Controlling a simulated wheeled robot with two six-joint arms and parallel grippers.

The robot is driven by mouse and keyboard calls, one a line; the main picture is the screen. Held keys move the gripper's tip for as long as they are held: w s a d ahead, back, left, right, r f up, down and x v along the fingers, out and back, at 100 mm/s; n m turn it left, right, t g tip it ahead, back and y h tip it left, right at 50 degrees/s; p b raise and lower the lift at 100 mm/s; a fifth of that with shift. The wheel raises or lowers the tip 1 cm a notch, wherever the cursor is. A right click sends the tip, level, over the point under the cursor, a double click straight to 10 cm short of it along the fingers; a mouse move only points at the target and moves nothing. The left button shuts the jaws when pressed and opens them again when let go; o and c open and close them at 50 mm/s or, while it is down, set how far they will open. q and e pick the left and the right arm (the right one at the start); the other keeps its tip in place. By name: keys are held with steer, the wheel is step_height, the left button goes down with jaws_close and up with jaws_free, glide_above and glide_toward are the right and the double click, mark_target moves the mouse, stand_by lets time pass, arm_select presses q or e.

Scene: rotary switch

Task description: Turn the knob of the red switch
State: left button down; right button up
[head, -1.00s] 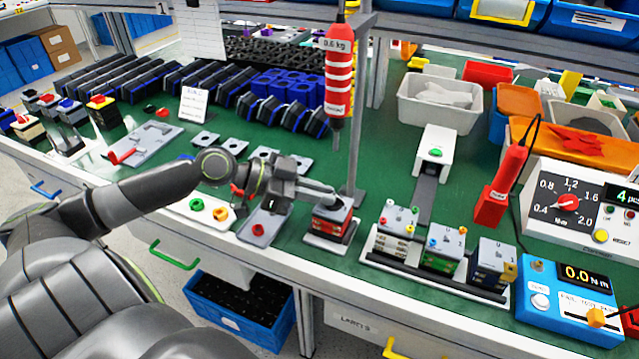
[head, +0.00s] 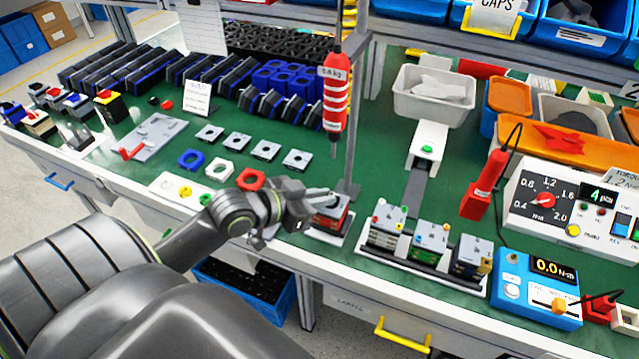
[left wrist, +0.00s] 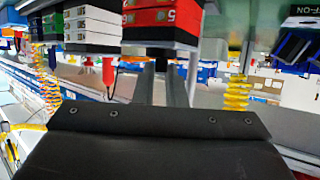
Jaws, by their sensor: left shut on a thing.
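The red switch (head: 330,221) stands on a light plate at the front edge of the green bench. It has a grey top face and a red and dark body. My left gripper (head: 322,196) reaches over its top from the left and is shut on its knob, which the fingers hide. My right gripper is not in view.
A rack (head: 370,237) with several other switches stands just right of the red switch. A red hanging tool (head: 335,110) and a metal post (head: 356,130) are close behind. A blue torque meter (head: 538,290) sits at the front right. Bare green bench shows behind the rack.

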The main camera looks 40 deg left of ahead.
arm_select(q)
steer(key=n+y+p, duration=0.2)
steer(key=p, duration=0.1)
steer(key=d+n+y+p, duration=0.1)
steer(key=n+y+p, duration=0.1)
steer(key=p, duration=0.1)
steer(key=shift+s+r+t+y, duration=0.1)
steer(key=shift+r+t+y, duration=0.1)
steer(key=shift+t+y, duration=0.15)
steer(key=shift+d+f+n+y+p, duration=0.15)
steer(key=shift+d+n+y+p, duration=0.05)
steer(key=shift+n+y+p, duration=0.6)
steer(key=shift+d+f+n+y+p, duration=0.1)
steer(key=shift+d+n+y+p, duration=0.05)
steer(key=shift+n+y+p, duration=0.6)
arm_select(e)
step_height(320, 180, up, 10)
arm_select(q)
steer(key=c, duration=1.5)
jaws_free()
steer(key=shift+r, duration=0.1)
